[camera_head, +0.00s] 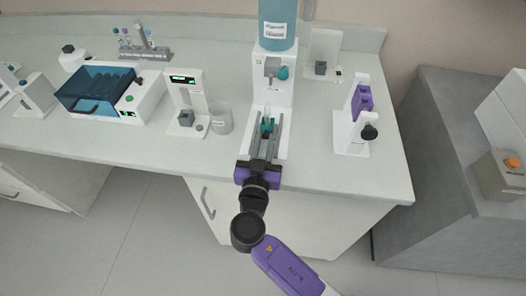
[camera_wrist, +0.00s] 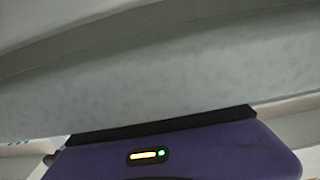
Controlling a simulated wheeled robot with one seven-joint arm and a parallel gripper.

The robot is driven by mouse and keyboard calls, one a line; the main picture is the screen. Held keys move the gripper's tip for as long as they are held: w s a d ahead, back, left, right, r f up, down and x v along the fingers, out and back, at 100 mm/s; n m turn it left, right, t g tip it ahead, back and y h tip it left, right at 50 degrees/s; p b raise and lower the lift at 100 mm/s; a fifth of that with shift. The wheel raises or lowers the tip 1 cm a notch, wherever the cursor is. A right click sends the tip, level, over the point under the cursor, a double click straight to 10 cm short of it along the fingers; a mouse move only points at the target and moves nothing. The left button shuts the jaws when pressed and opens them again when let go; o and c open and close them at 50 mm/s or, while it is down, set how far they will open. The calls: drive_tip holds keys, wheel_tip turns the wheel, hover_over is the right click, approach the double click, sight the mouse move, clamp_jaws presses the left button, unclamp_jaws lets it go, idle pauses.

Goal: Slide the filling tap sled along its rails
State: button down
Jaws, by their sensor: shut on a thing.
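The filling tap (camera_head: 272,72) is a white column with a grey spout and a teal knob, under a large teal bottle (camera_head: 277,22). Its white base (camera_head: 285,146) reaches forward over the bench. The sled with a small teal-capped tube (camera_head: 267,123) is on this base, in front of the tap. My gripper (camera_head: 266,132) reaches in from the front, with its purple body at the bench's front edge, and is shut on the sled. The contact and much of the rails are hidden by my gripper. The wrist view shows a blurred pale surface and a purple housing with small lights; no sled is clear there.
A glass beaker (camera_head: 221,119) and a white device (camera_head: 184,100) stand left of the tap. A white stand with a purple block (camera_head: 362,103) is on the right. A blue-lidded box (camera_head: 97,91) is farther left. Bench surface between the tap and right stand is clear.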

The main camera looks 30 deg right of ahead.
drive_tip(key=shift+w, duration=0.1)
drive_tip(key=c, duration=1.3)
unclamp_jaws()
drive_tip(key=b+v, duration=0.2)
drive_tip(key=v, duration=0.4)
drive_tip(key=shift+a+f, duration=0.1)
drive_tip(key=shift+f, duration=0.05)
drive_tip(key=shift+v, duration=0.85)
